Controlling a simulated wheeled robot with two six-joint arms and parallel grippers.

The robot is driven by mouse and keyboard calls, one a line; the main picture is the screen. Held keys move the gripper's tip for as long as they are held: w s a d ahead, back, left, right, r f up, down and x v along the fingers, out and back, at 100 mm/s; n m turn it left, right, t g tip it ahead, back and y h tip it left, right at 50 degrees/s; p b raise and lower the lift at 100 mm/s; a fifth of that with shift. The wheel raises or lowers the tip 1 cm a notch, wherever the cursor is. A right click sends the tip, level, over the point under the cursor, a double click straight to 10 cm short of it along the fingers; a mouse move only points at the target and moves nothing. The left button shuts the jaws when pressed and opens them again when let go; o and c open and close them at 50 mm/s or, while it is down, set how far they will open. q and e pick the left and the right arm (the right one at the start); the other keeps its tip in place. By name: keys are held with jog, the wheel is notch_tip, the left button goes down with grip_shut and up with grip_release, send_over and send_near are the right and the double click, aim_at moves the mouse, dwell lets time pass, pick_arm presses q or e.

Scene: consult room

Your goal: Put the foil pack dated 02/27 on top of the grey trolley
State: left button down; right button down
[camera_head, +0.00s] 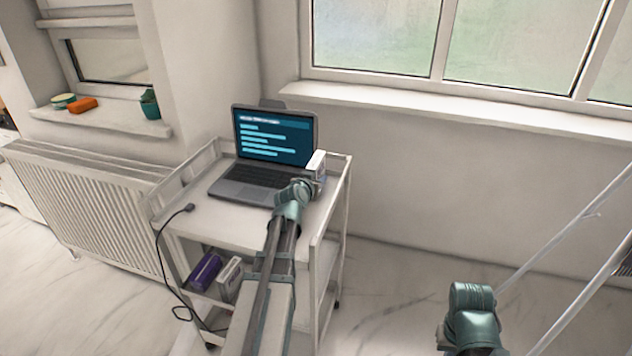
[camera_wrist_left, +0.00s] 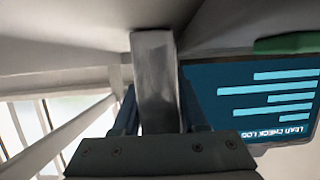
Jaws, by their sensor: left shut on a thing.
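The trolley (camera_head: 230,225) is pale grey, with a top deck, a raised rim and lower shelves. My left gripper (camera_head: 309,184) is over the right side of its top, beside the laptop. It is shut on a small upright pack (camera_head: 317,163), pale with a bluish face. In the left wrist view the pack (camera_wrist_left: 154,80) is a silver-grey strip between the two fingers (camera_wrist_left: 158,112). No date on it can be read, and I cannot tell whether it touches the deck. My right gripper (camera_head: 472,315) is low at the right, away from the trolley; its jaws do not show clearly.
An open laptop (camera_head: 272,140) fills the back middle of the trolley top. A black cable (camera_head: 165,240) hangs off its left side. A purple box (camera_head: 206,271) and a whitish box (camera_head: 230,278) stand on a lower shelf. A radiator (camera_head: 85,205) stands left.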

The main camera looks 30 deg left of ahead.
pick_arm(q)
jog(key=shift+f, duration=0.1)
pick_arm(e)
jog(key=shift+f, duration=0.1)
pick_arm(q)
jog(key=c, duration=0.9)
grip_release()
jog(key=shift+f, duration=0.1)
jog(key=o, duration=0.5)
jog(key=shift+c, duration=0.2)
